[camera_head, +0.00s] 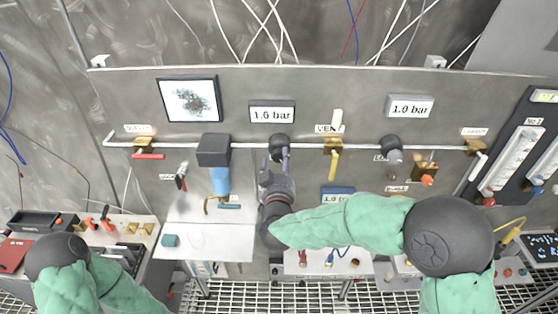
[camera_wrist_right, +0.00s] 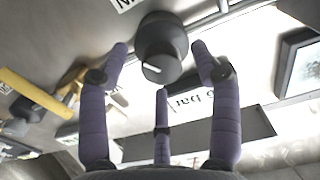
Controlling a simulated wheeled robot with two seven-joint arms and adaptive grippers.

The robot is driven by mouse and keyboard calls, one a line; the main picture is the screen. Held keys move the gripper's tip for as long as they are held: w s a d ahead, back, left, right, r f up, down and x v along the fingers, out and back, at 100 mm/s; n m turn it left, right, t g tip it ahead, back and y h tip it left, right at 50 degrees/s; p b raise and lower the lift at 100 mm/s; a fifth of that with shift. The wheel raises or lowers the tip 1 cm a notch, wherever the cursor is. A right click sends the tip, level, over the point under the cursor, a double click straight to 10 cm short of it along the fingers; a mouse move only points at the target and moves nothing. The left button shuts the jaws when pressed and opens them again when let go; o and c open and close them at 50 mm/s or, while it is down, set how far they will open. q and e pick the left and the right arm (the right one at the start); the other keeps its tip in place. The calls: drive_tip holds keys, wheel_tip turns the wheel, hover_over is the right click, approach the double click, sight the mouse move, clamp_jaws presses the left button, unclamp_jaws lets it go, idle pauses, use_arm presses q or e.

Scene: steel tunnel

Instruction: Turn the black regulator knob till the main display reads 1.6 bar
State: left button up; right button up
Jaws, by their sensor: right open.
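The black regulator knob (camera_head: 279,142) sits on the white pipe along the panel, just below the main display (camera_head: 272,114), which reads 1.6 bar. My right gripper (camera_head: 279,156) is at the knob from below, its fingers open. In the right wrist view the knob (camera_wrist_right: 162,42), with a white mark on its face, lies between the spread fingertips (camera_wrist_right: 161,60), with gaps on both sides. The display (camera_wrist_right: 195,103) shows upside down there, partly hidden by a finger. My left arm shows at the lower left, but its gripper is out of view.
A second display (camera_head: 410,106) reads 1.0 bar above another black knob (camera_head: 391,144). A yellow-handled vent valve (camera_head: 333,160) is close to the right of my gripper. A blue filter bowl (camera_head: 220,181) hangs to the left. White shelves (camera_head: 205,241) stand below.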

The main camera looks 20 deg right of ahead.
drive_tip(key=v, duration=1)
drive_tip(key=shift+s, duration=0.35)
use_arm(q)
drive_tip(key=shift+r, duration=0.1)
